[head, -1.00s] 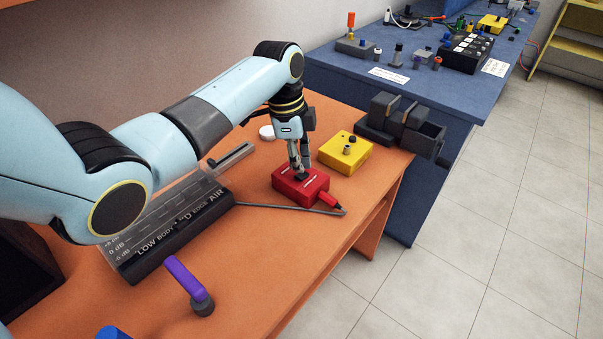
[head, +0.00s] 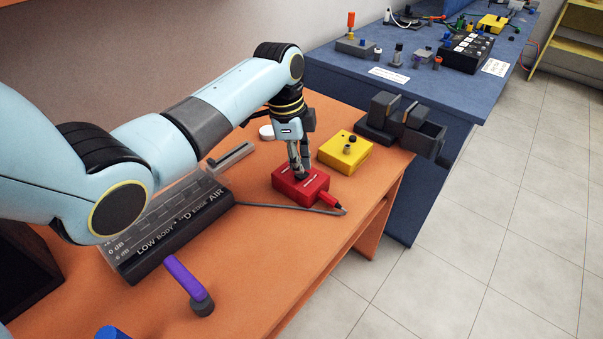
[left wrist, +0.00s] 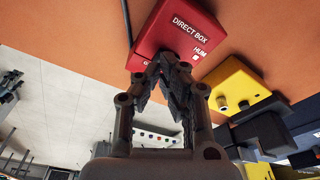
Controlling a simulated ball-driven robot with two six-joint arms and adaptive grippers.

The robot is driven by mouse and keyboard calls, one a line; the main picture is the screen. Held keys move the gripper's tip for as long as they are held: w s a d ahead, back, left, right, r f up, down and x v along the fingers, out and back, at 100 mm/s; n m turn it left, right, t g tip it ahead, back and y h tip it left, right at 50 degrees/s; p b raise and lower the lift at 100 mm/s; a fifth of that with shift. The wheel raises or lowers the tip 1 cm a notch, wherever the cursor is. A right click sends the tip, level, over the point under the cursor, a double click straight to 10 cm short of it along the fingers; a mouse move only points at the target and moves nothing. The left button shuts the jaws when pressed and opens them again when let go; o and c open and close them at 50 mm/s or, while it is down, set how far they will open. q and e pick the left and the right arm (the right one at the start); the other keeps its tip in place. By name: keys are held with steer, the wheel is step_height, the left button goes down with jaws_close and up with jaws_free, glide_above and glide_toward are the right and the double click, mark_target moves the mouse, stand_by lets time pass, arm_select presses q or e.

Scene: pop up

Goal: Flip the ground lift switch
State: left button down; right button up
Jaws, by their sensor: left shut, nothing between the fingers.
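The red direct box (head: 315,188) lies on the orange table, with a cable plugged into its right end. In the left wrist view the red box (left wrist: 182,32) shows the printed words "DIRECT BOX" and part of "HUM". My left gripper (head: 303,176) points down at the top of the red box, its fingers shut with nothing between them. In the left wrist view its fingertips (left wrist: 166,60) overlap the box's near edge. The ground lift switch is hidden behind the fingers. I cannot tell whether the tips touch it. My right gripper is not in view.
A yellow box (head: 345,151) with knobs stands just behind the red one. A dark block-like device (head: 395,122) sits at the table's far corner. A sloped labelled panel (head: 180,232) and a purple-handled lever (head: 184,275) lie nearer. A grey cable (head: 275,206) crosses the table.

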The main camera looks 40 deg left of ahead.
mark_target(299, 176)
arm_select(q)
steer(key=shift+f+b, duration=0.45)
steer(key=shift+f, duration=0.45)
stand_by(0.3)
step_height(299, 176, up, 7)
steer(key=p, duration=0.8)
steer(key=shift+r, duration=0.1)
stand_by(0.3)
